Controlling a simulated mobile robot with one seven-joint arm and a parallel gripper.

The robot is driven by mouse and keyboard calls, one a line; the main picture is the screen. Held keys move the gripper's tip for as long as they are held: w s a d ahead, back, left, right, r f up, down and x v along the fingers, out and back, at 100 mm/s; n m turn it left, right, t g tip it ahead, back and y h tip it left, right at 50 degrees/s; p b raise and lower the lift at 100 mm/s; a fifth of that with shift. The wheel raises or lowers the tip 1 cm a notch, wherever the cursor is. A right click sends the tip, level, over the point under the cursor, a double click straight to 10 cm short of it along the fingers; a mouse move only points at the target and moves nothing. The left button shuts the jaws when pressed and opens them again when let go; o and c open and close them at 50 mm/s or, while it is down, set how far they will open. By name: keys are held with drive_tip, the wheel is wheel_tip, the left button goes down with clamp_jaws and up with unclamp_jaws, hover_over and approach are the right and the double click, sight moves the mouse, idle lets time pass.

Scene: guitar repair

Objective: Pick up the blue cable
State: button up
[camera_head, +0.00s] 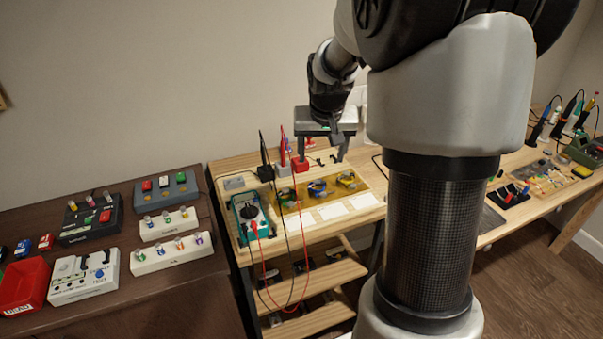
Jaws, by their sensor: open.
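My gripper (322,157) hangs above the back of the wooden workbench, fingers down, open with nothing between them. A yellow tray (333,199) lies on the bench below it and toward the front. Several small coiled cables sit in a row in the tray. The middle coil looks blue and is the likely blue cable (317,188); it is small, and its exact shape is hard to tell. The gripper is above and behind it, apart from it. A coil at the left (288,197) and one at the right (347,180) lie beside it.
A teal multimeter (249,217) with red and black leads stands left of the tray. Red and black blocks with upright probes stand behind the tray, close to the gripper. My arm hides the bench's middle. Pedals and a red bin (24,287) occupy the left table.

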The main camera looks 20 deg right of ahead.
drive_tip(key=b, duration=0.1)
hover_over(317, 182)
drive_tip(key=s, duration=0.3)
drive_tip(key=f, duration=0.9)
drive_tip(key=shift+w+a+f, duration=0.25)
drive_tip(key=shift+a+f, duration=0.1)
drive_tip(key=x, duration=0.4)
drive_tip(key=shift+w+f, duration=0.15)
drive_tip(key=shift+w, duration=0.2)
drive_tip(key=c, duration=1.1)
